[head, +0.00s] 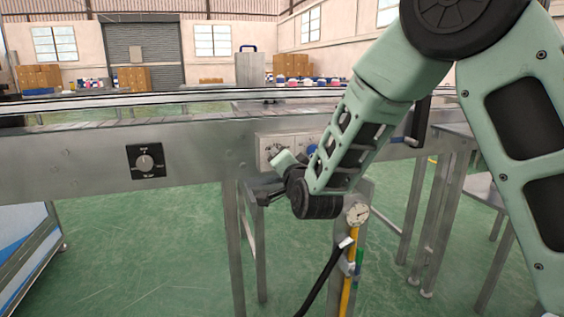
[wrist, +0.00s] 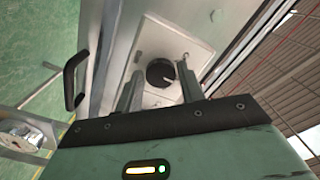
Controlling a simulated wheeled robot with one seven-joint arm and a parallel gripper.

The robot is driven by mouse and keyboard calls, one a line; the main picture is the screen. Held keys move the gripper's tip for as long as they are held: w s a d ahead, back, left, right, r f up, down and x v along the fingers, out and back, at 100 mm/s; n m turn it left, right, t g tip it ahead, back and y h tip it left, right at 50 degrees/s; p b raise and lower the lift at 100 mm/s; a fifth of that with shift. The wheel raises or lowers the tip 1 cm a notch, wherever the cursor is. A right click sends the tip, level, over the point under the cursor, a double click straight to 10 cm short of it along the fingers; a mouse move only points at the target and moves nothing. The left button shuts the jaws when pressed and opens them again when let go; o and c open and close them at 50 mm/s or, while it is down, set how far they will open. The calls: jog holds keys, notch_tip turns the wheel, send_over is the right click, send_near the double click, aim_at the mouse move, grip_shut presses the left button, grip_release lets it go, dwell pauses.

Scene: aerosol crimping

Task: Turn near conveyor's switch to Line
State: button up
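A light switch plate (wrist: 148,35) on the conveyor's side bears a round black knob (wrist: 160,72) with a white pointer mark, pointing right in the wrist view. My gripper (wrist: 161,88) is open, its two fingers on either side of the knob's near edge; I cannot tell whether they touch it. In the head view the pale plate (head: 263,140) is partly behind my gripper (head: 277,153), and its knob is hidden. A second dial, a grey knob on a black square plate (head: 146,161), sits further left on the same conveyor (head: 70,165). I cannot read its labels.
A pressure gauge (head: 357,213) with yellow pipe and black hose stands below my wrist. A black handle (wrist: 76,78) lies left in the wrist view.

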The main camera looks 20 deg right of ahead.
jog(key=shift+o, duration=0.8)
jog(key=s+b, duration=1)
jog(key=s, duration=0.7)
jog(key=shift+s+b, duration=0.2)
jog(key=shift+b, duration=0.1)
